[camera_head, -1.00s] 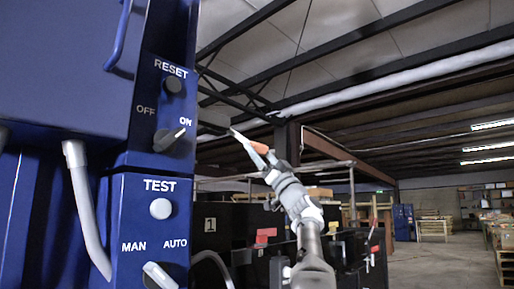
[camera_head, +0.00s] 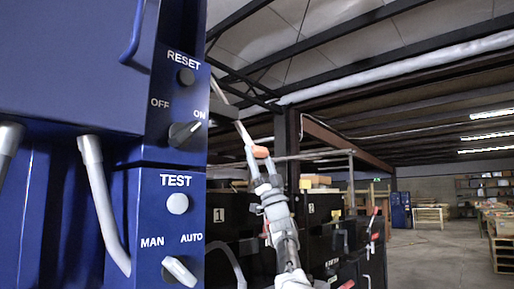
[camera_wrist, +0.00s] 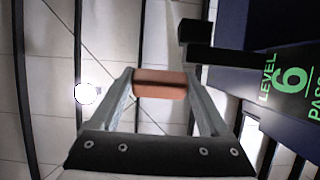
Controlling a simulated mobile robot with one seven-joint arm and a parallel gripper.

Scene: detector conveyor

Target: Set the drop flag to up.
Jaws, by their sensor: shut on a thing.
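The drop flag seems to be the slim grey rod (camera_head: 240,126) with an orange end (camera_head: 260,152), right of the blue control column in the head view. The rod slants up and left from my gripper, past a dark bracket. My gripper (camera_head: 259,160) is shut on the orange end. In the wrist view the orange piece (camera_wrist: 160,84) lies crosswise between the fingertips of my gripper (camera_wrist: 161,92), with a dark line along it. The rod's far end is partly lost against the column and roof, so I cannot tell which flag position it marks.
The blue column carries a RESET button (camera_head: 186,76), an OFF/ON knob (camera_head: 184,135), a TEST button (camera_head: 178,204) and a MAN/AUTO knob (camera_head: 179,271). A black bracket (camera_wrist: 225,58) stands close by in the wrist view. Open floor lies far right.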

